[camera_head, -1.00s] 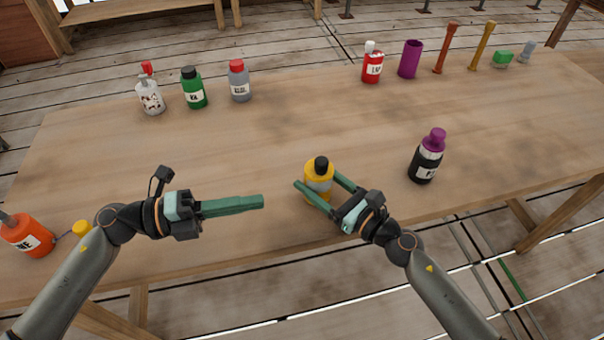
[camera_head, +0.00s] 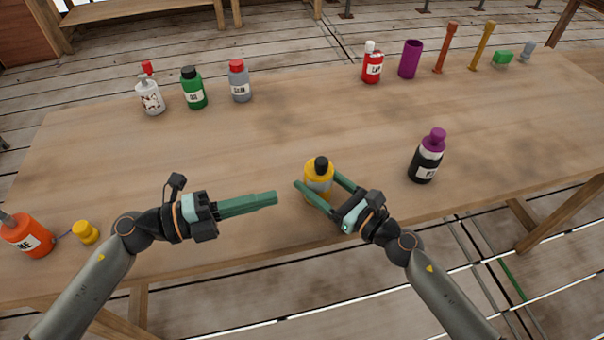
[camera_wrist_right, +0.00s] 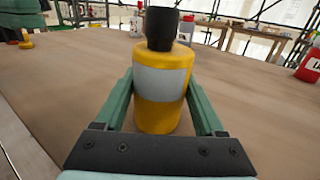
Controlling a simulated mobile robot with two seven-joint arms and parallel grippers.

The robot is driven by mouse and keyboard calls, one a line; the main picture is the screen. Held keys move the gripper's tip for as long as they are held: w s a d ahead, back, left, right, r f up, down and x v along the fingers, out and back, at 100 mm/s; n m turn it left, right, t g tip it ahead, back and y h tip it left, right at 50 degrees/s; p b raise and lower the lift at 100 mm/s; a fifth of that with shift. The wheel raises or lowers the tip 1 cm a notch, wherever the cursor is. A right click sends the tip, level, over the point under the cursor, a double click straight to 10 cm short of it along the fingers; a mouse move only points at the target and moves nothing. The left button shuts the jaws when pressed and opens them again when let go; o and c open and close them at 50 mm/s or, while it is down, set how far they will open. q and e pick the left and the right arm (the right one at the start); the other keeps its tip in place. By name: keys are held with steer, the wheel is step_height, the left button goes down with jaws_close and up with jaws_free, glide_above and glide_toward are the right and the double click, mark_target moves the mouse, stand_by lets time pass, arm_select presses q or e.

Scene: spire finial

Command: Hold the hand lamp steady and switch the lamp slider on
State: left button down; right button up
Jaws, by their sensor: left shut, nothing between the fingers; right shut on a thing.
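The hand lamp (camera_head: 318,170) appears to be the upright yellow cylinder with a grey band and black top, standing near the table's front edge. It also fills the middle of the right wrist view (camera_wrist_right: 161,85). I cannot make out a slider on it. My right gripper (camera_head: 318,181) is shut on the lamp, one green finger on each side of its body. My left gripper (camera_head: 274,197) is shut and empty, its fingers pointing right toward the lamp, with a small gap between tips and lamp.
A black bottle with a purple cap (camera_head: 427,157) stands right of the lamp. An orange bottle (camera_head: 28,236) and a small yellow piece (camera_head: 85,232) lie at the front left. Several bottles and a purple cup (camera_head: 410,60) line the back. The table's middle (camera_head: 270,135) is clear.

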mark_target(321, 166)
arm_select(q)
steer(key=w+d, duration=0.5)
steer(key=d, duration=0.1)
steer(key=shift+w+d, duration=0.3)
steer(key=shift+w, duration=0.05)
steer(key=shift+w+a, duration=0.25)
steer(key=shift+w, duration=0.35)
steer(key=shift+w+a, duration=0.25)
steer(key=shift+w, duration=0.35)
steer(key=shift+s, duration=0.1)
